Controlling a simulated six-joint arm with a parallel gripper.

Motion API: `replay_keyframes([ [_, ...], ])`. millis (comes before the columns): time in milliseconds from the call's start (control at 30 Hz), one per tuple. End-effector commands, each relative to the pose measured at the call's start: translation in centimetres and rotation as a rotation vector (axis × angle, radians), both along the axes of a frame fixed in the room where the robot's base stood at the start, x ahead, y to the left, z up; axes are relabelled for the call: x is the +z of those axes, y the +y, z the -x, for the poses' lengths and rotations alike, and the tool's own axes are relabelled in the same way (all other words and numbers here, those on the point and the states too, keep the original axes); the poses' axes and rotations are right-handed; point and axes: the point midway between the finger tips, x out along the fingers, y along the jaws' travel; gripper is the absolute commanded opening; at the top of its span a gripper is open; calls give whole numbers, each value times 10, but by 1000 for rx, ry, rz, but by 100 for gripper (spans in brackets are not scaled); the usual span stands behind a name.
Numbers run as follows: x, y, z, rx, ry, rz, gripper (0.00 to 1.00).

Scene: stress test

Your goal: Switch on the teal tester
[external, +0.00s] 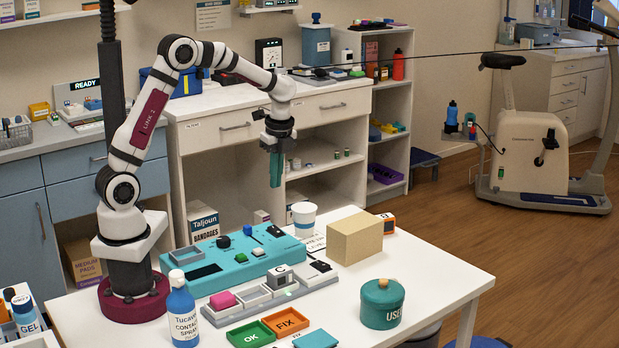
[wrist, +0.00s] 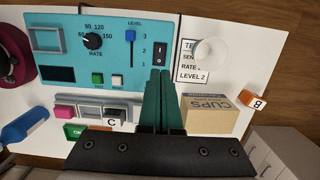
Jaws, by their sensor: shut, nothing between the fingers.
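The teal tester (external: 240,268) lies on the white table; its panel (wrist: 108,58) fills the upper left of the wrist view. It carries a black rate knob (wrist: 92,41), a blue level slider (wrist: 131,35) near the 3 mark, a dark display (wrist: 57,74) and a green button (wrist: 97,79). A black rocker switch (wrist: 159,53) is at its right end. My gripper (external: 275,186) is shut and empty, held above the tester's right end. In the wrist view its green fingertips (wrist: 160,72) appear just below the switch. I cannot tell the switch's position.
A white cup (external: 304,215) and a cardboard box (external: 361,238) stand right of the tester. A printed card (wrist: 190,72) lies beside it. A grey tray (external: 270,297) with blocks, a blue bottle (external: 182,312) and a teal pot (external: 382,306) are in front.

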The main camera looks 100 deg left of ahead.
Motion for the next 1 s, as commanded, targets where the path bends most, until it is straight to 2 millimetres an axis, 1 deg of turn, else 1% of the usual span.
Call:
replay_keyframes([
  [33,-11,0,2,2,2,3,0],
  [300,-70,6,8,2,3,3,0],
  [400,-89,8,9,1,3,3,0],
  [500,-103,10,11,1,2,2,0],
  [600,-112,11,11,1,1,1,0],
  [700,-115,11,12,1,1,1,0],
  [1000,-116,12,12,1,0,0,0],
])
